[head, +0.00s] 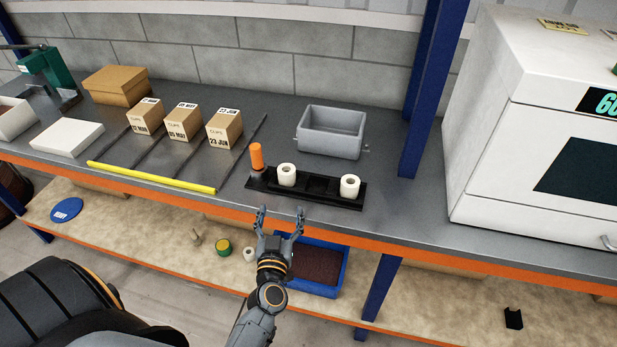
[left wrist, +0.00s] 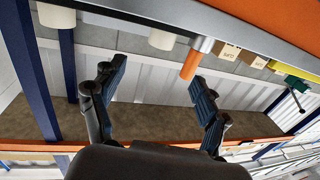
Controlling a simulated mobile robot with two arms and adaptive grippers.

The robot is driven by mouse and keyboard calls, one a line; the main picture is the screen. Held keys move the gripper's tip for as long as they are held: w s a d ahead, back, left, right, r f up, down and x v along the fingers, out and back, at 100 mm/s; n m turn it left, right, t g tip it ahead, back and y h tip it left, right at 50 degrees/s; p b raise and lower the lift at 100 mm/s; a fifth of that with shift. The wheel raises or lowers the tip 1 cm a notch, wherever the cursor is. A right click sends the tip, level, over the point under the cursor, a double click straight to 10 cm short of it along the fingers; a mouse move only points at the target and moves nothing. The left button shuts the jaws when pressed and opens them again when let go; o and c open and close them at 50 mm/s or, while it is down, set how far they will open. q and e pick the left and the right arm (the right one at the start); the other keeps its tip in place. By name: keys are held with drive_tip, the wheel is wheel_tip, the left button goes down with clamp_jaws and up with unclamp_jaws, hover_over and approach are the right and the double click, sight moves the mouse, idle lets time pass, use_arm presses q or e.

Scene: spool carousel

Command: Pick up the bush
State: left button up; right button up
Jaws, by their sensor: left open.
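Two white ring-shaped bushes stand upright in a black holder (head: 318,186) on the bench: the left bush (head: 286,174) and the right bush (head: 350,187). Another small white bush (head: 249,254) lies on the lower shelf. My left gripper (head: 281,214) is open and empty, just in front of the bench's orange edge, its fingers pointing toward the holder. In the left wrist view, the scene looks inverted; one white bush (left wrist: 162,39) shows beyond and between the open fingers (left wrist: 158,78), with another bush (left wrist: 55,15) at upper left. My right gripper is not in view.
An orange-handled peg (head: 256,157) stands at the holder's left end. A grey bin (head: 331,132) is behind the holder. A yellow rod (head: 150,177) lies to the left, before several boxes. A blue post (head: 432,85) and white machine (head: 540,150) stand right.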

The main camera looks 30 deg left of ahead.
sight(285, 177)
use_arm(q)
drive_tip(key=x, duration=0.2)
drive_tip(key=b+x, duration=0.1)
drive_tip(key=x, duration=0.4)
drive_tip(key=shift+w+a+f, duration=0.15)
drive_tip(key=shift+w+a, duration=0.05)
drive_tip(key=shift+a, duration=0.25)
drive_tip(key=shift+b+x, duration=0.35)
drive_tip(key=shift+x, duration=0.5)
drive_tip(key=b+x, duration=0.1)
drive_tip(key=x, duration=0.3)
drive_tip(key=shift+w+d, duration=0.1)
drive_tip(key=shift+w, duration=0.15)
drive_tip(key=shift+s+r, duration=0.1)
drive_tip(key=shift+r, duration=0.1)
drive_tip(key=shift+c, duration=0.6)
drive_tip(key=c, duration=1.2)
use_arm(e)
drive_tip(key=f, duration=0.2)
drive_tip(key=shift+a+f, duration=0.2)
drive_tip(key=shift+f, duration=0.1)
